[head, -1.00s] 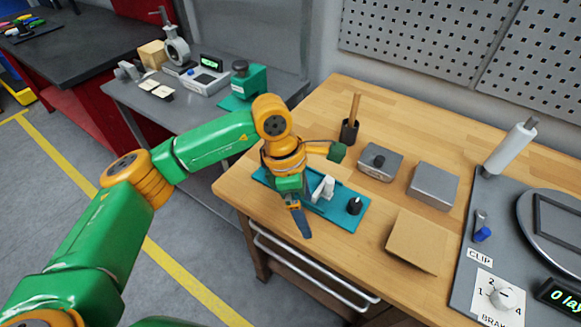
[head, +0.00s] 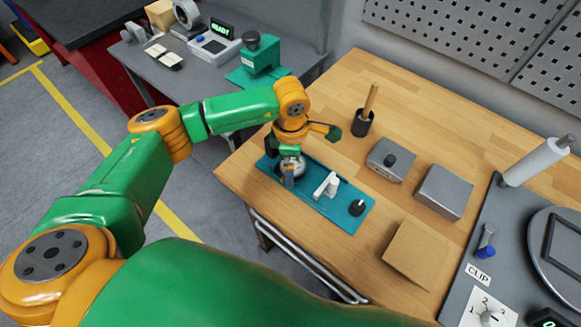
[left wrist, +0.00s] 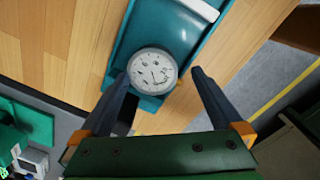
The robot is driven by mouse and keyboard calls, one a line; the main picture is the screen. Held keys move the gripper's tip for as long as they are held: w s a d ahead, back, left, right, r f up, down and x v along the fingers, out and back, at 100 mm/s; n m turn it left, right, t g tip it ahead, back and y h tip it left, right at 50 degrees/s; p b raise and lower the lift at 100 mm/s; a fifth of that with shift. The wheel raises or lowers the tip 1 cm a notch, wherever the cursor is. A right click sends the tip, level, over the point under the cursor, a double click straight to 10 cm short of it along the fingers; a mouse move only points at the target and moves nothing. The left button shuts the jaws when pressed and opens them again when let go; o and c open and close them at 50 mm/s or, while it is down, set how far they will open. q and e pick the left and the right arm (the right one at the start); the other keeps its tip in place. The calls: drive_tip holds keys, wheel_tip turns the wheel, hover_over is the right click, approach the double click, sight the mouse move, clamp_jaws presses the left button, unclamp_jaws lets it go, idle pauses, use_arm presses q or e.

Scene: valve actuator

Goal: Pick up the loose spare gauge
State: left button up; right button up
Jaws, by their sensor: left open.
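The spare gauge (left wrist: 153,72) is round, with a white dial, dark markings and a metal rim. It lies face up at one end of a teal tray (left wrist: 125,42). In the head view the gauge (head: 295,166) is partly hidden by my left gripper (head: 289,175), at the left end of the teal tray (head: 330,214). In the left wrist view my left gripper (left wrist: 160,77) is open, with a finger to either side of the gauge and nothing held. I cannot tell the height of the fingertips over it. My right gripper is out of view.
A white upright clip (head: 327,186) and a black knob (head: 357,207) stand on the tray, right of the gauge. Grey boxes (head: 444,191), a brown board (head: 415,252) and a black holder with a stick (head: 362,124) are further right. The wooden table's (head: 225,172) left edge is close.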

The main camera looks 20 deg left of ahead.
use_arm(q)
drive_tip(key=shift+s+f+g, duration=0.3)
drive_tip(key=shift+s+f, duration=0.25)
drive_tip(key=shift+f, duration=0.25)
drive_tip(key=c, duration=0.6)
drive_tip(key=shift+w+f, duration=0.1)
drive_tip(key=shift+w, duration=0.15)
drive_tip(key=c, duration=0.9)
drive_tip(key=shift+o, duration=0.2)
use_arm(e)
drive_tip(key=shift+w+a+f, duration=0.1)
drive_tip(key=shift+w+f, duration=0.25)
use_arm(q)
drive_tip(key=r, duration=0.1)
drive_tip(key=w+r+b, duration=0.1)
drive_tip(key=shift+d+r, duration=0.1)
drive_tip(key=shift+r, duration=0.2)
clamp_jaws()
drive_tip(key=s+d+r+b, duration=0.5)
drive_tip(key=s+d+r, duration=0.4)
drive_tip(key=d+r, duration=0.1)
drive_tip(key=shift+r, duration=0.2)
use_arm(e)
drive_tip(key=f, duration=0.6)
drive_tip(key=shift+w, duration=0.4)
use_arm(q)
drive_tip(key=shift+c, duration=0.5)
unclamp_jaws()
